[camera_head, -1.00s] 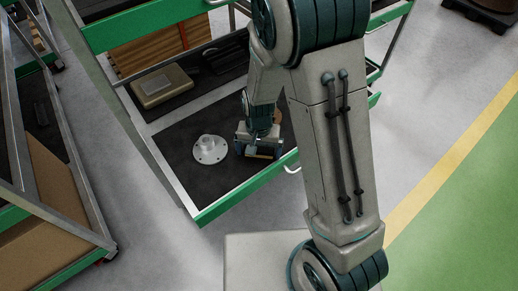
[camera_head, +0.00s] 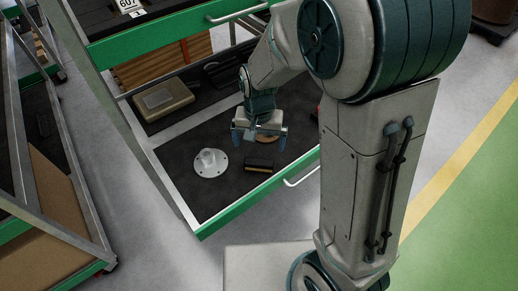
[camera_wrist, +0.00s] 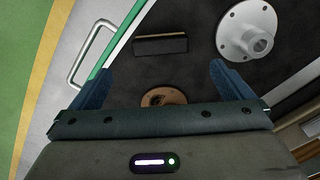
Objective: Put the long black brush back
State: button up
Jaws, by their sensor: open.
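A long black brush (camera_head: 259,164) with a tan edge lies on the dark mat of the pulled-out drawer (camera_head: 190,145), near its green front edge. In the wrist view the brush (camera_wrist: 160,44) lies beyond the fingertips, apart from them. My gripper (camera_head: 259,143) is open and empty above the mat, just behind the brush. Its two blue fingers show spread wide in the wrist view (camera_wrist: 160,72).
A grey flanged hub (camera_head: 210,162) stands left of the brush. A round brown disc (camera_wrist: 163,97) lies beneath my gripper, partly hidden. A beige box (camera_head: 163,100) lies at the back left, with dark items (camera_head: 222,70) beside it. A metal handle (camera_head: 302,178) sits on the drawer front.

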jog(key=s+d+r+n+t, duration=0.2)
jog(key=s+d+r, duration=0.9)
jog(key=r, duration=0.1)
jog(key=shift+s+d, duration=0.4)
